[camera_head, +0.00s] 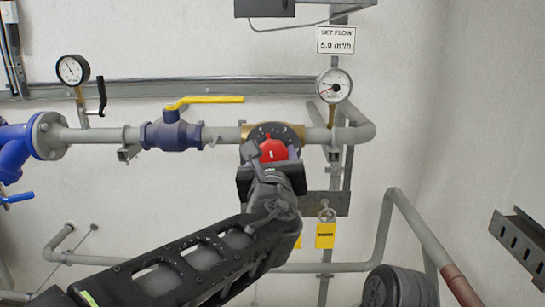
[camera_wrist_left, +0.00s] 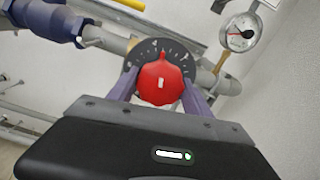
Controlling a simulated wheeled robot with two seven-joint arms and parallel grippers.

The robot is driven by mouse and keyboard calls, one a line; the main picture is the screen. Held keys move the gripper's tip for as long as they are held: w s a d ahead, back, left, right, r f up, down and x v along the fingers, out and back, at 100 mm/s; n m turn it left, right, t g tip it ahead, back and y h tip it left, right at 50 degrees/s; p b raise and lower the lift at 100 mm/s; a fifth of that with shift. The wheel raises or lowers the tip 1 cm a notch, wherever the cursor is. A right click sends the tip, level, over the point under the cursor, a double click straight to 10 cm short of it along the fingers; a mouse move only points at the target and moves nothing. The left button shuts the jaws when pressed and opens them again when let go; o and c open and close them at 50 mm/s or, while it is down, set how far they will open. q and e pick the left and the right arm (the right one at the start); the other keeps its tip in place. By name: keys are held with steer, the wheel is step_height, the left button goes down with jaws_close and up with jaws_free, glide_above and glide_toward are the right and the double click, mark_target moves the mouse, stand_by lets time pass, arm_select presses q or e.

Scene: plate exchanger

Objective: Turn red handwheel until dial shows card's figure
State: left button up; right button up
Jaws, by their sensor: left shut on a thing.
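The red handwheel (camera_head: 273,150) sits on a brass valve body in the pipe, in front of a dark numbered disc (camera_head: 290,131). My left gripper (camera_head: 272,160) is shut on the handwheel, hiding its lower part in the head view. In the left wrist view the handwheel (camera_wrist_left: 162,82) lies between the two fingers. The round white dial (camera_head: 334,85) stands above the pipe to the right, with a red needle pointing left and slightly down; its figures are too small to read. The card (camera_head: 337,40) above it reads "SET FLOW 5.0 m³/h". My right gripper is not in view.
A blue valve with a yellow lever (camera_head: 205,100) is left of the handwheel. A second gauge (camera_head: 72,70) is further left. Yellow tags (camera_head: 326,235) hang below the pipe. A grey pipe (camera_head: 420,235) bends down at right. The wall between is bare.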

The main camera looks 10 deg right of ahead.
arm_select(q)
steer(key=c, duration=0.5)
